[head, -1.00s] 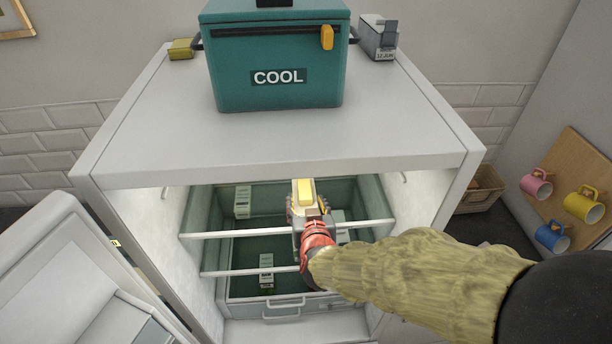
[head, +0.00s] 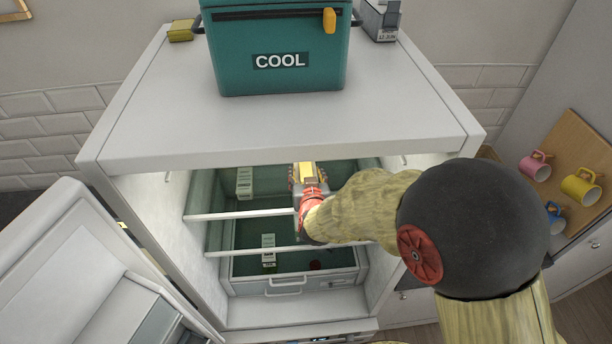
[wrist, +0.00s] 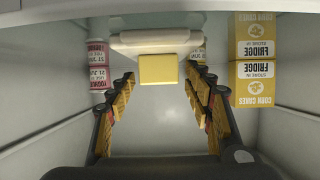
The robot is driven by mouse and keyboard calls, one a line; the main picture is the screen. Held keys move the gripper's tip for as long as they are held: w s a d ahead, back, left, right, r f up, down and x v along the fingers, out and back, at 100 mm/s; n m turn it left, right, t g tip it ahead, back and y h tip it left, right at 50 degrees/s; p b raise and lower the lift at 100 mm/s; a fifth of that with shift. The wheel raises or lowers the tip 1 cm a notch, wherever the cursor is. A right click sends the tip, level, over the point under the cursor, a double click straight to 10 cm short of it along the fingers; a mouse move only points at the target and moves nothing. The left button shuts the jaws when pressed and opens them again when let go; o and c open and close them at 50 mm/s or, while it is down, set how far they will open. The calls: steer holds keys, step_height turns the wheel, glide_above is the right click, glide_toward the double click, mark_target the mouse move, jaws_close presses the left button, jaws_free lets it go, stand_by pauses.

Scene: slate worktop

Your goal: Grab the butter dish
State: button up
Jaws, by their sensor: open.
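The butter dish (wrist: 150,43) is a pale dish with a yellow block, straight ahead at the top middle of the wrist view. In the head view its yellow block (head: 307,171) shows inside the fridge, right by my fingertips. My gripper (wrist: 160,80) is open, its yellow-padded fingers spread on either side of the picture with the yellow block between and just beyond their tips. In the head view my gripper (head: 308,184) reaches into the fridge and hides part of the dish. I cannot tell whether the fingers touch it.
Yellow corn cakes boxes (wrist: 253,60) stand to the right and a pink-white yoghurt pot (wrist: 98,64) to the left. Shelf bars (head: 240,214) cross the fridge. A teal cool box (head: 280,60) stands on top; the fridge door (head: 60,260) hangs open at left.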

steer(key=shift+c, duration=0.4)
jaws_close()
stand_by(0.4)
